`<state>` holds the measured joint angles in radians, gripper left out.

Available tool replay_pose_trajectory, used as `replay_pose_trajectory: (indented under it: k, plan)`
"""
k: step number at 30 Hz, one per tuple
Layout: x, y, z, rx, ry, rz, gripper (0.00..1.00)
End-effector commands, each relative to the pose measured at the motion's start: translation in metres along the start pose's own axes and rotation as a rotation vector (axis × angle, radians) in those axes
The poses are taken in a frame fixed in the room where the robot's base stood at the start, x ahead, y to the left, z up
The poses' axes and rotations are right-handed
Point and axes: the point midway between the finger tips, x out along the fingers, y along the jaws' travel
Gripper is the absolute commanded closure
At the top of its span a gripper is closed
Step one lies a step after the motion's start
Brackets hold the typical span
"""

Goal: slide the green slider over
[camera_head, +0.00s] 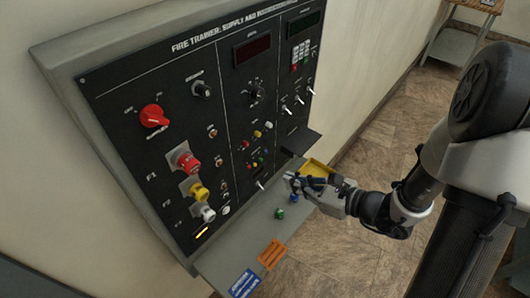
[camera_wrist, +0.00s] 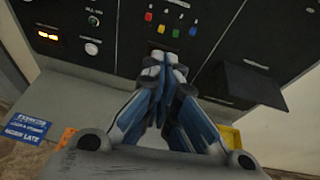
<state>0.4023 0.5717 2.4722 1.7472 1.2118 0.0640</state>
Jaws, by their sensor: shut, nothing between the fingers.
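A green knob (camera_head: 279,213) sits on the panel's lower ledge, beside a blue knob (camera_head: 293,199). I cannot tell whether it is the green slider. A small green button also shows on the panel in the wrist view (camera_wrist: 161,29), in a group of coloured buttons. My gripper (camera_head: 289,180) is shut and empty, just above the ledge and in front of the panel's lower middle. In the wrist view its fingertips (camera_wrist: 165,58) meet below the coloured buttons. The fingers hide part of the ledge, and the green knob does not show there.
The panel (camera_head: 130,100) holds a red rotary knob (camera_head: 153,116), red, yellow and white knobs and several toggle switches. Orange (camera_head: 271,254) and blue (camera_head: 244,283) labels lie on the ledge. Open floor lies right of the panel.

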Motion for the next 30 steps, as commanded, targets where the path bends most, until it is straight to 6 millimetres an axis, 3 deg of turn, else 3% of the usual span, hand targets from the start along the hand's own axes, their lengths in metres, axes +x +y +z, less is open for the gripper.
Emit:
replay_pose_trajectory:
  k: [5, 17, 30]
  plan:
    - [-0.001, -0.011, -0.010, 0.056, -0.002, -0.047, 1.00]
    - [0.006, -0.011, -0.010, 0.054, -0.003, -0.045, 1.00]
    - [0.079, -0.013, -0.011, 0.053, -0.002, -0.043, 1.00]
